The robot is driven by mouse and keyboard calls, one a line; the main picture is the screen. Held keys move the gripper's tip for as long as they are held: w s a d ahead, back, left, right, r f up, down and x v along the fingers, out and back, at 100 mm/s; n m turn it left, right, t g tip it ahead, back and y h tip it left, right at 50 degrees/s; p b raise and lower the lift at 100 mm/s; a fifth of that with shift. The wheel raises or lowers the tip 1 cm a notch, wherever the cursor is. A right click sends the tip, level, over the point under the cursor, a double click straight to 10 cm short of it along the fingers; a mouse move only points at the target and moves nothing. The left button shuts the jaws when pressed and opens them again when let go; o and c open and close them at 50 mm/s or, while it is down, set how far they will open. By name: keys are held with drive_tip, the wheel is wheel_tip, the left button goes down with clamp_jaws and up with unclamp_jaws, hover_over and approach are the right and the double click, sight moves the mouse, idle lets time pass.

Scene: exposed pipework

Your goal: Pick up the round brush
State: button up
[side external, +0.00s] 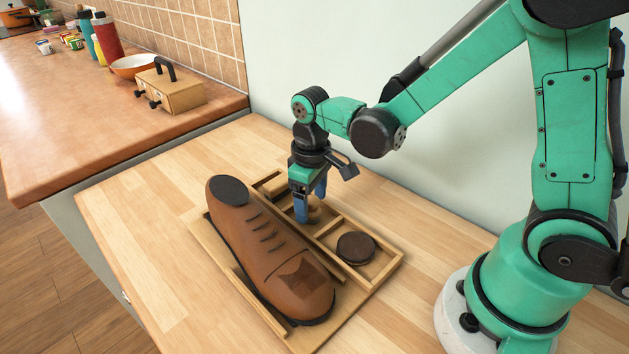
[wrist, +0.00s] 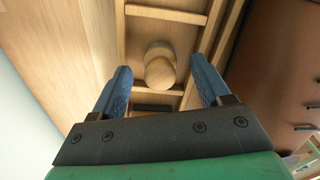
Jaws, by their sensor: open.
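The round brush (side external: 315,213), a light wooden piece with a rounded knob on top, stands in a middle compartment of the wooden tray (side external: 384,277). In the side view my gripper's blue fingers partly hide it. My gripper (side external: 311,205) points down over that compartment, with its fingers apart. In the wrist view the brush (wrist: 160,68) shows between and slightly beyond the two open fingertips (wrist: 161,76), with clear space on both sides. The gripper is empty. The brush's underside is hidden.
A large brown shoe (side external: 268,245) lies along the tray, close beside my gripper. A dark round disc (side external: 356,248) sits in the near compartment. Thin wooden dividers border the brush. The wall (side external: 420,165) is behind; the wooden table (side external: 140,245) is clear at left.

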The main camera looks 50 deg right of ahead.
sight(312, 198)
clamp_jaws()
drive_tip(key=shift+r, duration=0.1)
wheel_tip(312, 198, up, 20)
idle(0.7)
drive_tip(key=c, duration=0.9)
unclamp_jaws()
clamp_jaws()
